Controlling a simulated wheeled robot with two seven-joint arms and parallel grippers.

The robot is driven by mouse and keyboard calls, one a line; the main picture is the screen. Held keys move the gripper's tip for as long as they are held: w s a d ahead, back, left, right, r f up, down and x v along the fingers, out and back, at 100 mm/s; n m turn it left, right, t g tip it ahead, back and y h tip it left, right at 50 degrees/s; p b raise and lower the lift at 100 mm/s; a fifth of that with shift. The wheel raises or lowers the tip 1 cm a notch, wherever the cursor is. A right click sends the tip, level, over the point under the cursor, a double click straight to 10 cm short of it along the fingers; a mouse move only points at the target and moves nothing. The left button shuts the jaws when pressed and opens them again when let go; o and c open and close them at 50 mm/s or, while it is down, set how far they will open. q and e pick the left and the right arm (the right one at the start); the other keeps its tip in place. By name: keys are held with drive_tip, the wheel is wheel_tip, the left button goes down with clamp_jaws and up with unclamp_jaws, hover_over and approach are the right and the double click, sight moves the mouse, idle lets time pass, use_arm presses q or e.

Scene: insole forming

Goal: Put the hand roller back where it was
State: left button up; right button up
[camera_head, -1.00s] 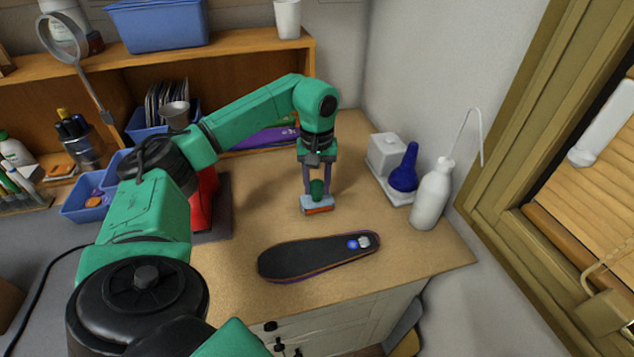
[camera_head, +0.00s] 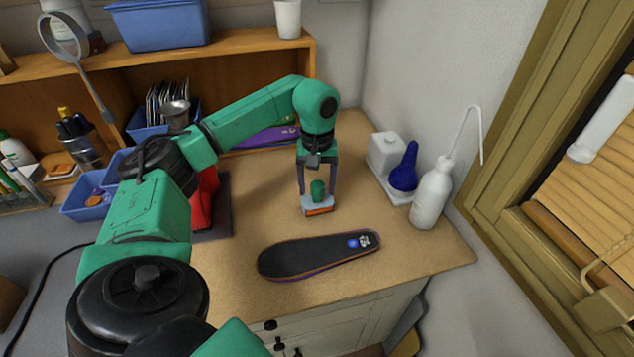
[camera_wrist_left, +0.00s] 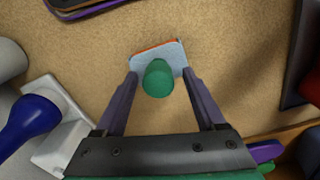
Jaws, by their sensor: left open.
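The hand roller (camera_head: 318,207) has a green upright handle and a pale grey base with an orange edge. It stands on the wooden bench top, behind the dark insole. My left gripper (camera_head: 318,192) points down over it, open, with a finger on each side of the green handle. In the left wrist view, the roller's handle (camera_wrist_left: 157,79) shows between the spread fingers (camera_wrist_left: 160,74), with a gap on both sides. My right gripper is not in view.
The black insole (camera_head: 315,256) lies in front of the roller. A white bottle (camera_head: 431,196) and a blue bulb (camera_head: 405,170) beside a white block stand to the right. A red object (camera_head: 204,198) stands left. Bench top around the roller is clear.

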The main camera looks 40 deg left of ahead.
use_arm(q)
wheel_tip(320, 180, up, 8)
drive_tip(key=shift+w+r, duration=0.15)
drive_tip(key=shift+r, duration=0.1)
wheel_tip(320, 180, up, 4)
drive_tip(key=shift+r+p, duration=0.1)
drive_tip(key=shift+p, duration=0.6)
drive_tip(key=shift+a, duration=0.1)
